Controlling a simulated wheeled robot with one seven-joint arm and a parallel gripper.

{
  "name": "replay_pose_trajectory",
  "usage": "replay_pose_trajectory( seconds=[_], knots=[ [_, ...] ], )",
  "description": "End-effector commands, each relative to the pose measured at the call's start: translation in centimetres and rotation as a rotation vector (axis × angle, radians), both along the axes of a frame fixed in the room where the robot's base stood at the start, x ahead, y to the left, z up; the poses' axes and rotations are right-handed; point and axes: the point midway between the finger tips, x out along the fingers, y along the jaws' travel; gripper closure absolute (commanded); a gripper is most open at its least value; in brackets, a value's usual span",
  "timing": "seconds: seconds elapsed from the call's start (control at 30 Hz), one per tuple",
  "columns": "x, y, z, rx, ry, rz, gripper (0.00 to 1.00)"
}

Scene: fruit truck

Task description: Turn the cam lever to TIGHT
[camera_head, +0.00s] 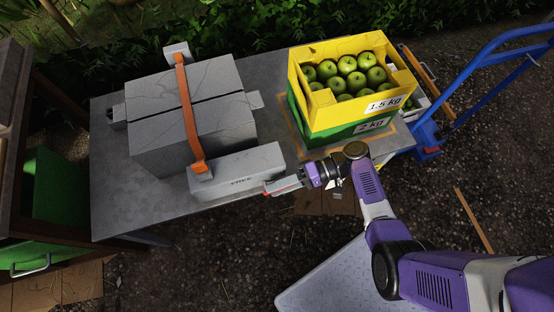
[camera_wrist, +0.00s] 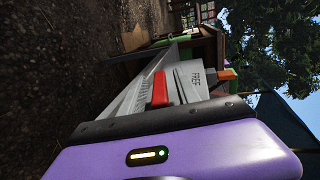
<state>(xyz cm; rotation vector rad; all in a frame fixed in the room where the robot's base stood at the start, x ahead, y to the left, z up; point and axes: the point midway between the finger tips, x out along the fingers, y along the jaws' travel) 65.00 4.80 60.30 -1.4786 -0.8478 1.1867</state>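The cam lever shows as a red handle (camera_wrist: 159,89) in the wrist view, close in front of my gripper. In the head view only a thin red edge (camera_head: 287,191) of it shows beside my gripper (camera_head: 281,186). The lever sits by the right end of a long grey housing (camera_head: 237,172) marked FREE; this word also shows in the wrist view on the housing (camera_wrist: 196,78). My gripper is at that end of the housing. Grey surfaces lie on both sides of the red handle in the wrist view. I cannot tell whether the fingers are closed on it.
An orange strap (camera_head: 187,112) runs over large grey blocks (camera_head: 193,130) on the grey table (camera_head: 118,195). A yellow crate (camera_head: 335,108) of green apples sits on a green crate (camera_head: 345,137) at the right. A blue hand truck (camera_head: 480,75) stands beyond the table.

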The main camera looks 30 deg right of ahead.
Motion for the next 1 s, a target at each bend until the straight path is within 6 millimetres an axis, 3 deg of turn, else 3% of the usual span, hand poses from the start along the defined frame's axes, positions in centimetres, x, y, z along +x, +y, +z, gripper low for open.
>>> replay_pose_trajectory(
  seconds=[0.43,0.83,1.0],
  knots=[
    [-1.6,-6.1,1.5,-0.002,-0.003,-0.003,0.62],
    [-1.9,-7.1,1.8,-0.001,-0.001,-0.002,0.62],
    [-1.9,-7.1,2.0,-0.015,-0.010,0.006,0.93]
  ],
)
